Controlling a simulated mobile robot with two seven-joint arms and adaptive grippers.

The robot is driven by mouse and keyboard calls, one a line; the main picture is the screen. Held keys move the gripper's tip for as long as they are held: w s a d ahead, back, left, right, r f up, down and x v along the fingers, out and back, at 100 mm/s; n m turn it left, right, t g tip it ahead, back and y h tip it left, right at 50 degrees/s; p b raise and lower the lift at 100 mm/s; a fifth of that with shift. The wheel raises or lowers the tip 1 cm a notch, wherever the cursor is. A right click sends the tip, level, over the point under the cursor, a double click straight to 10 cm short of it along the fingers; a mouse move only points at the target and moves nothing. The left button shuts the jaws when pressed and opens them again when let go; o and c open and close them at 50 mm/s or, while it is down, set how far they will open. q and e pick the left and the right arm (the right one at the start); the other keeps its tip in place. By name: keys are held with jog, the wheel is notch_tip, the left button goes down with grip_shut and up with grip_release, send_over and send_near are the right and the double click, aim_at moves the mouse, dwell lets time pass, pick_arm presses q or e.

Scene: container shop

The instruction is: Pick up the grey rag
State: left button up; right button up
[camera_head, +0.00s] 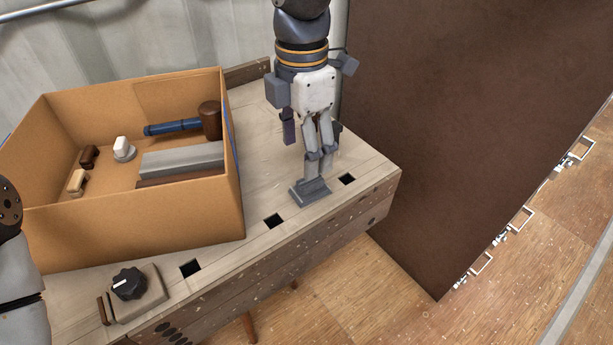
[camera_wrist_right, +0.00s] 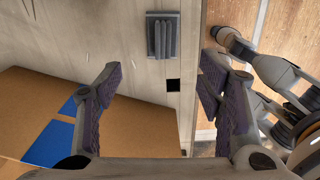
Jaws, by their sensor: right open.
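No clearly recognisable cloth shows. A small grey ridged item (camera_head: 309,191), which may be the folded grey rag, lies on the bench (camera_head: 262,90) near its front edge, between two square holes. In the right wrist view this item (camera_wrist_right: 162,36) is near the top, beyond the fingertips. My right gripper (camera_head: 313,130) points down above the bench at the item. My left gripper does not show; part of my left arm is at the head view's left edge.
An open cardboard box (camera_head: 150,225) holds a mallet (camera_head: 175,127), a grey block (camera_head: 183,160) and small pieces. A dial unit (camera_head: 135,290) sits on the bench's near corner. A tall brown panel (camera_head: 450,110) stands right of the bench. Bench surface between box and front edge is mostly clear.

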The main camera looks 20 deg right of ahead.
aim_at(310, 186)
jog(key=f, duration=0.8)
jog(key=shift+s+d, duration=0.1)
jog(key=shift+d, duration=0.2)
jog(key=c, duration=1.1)
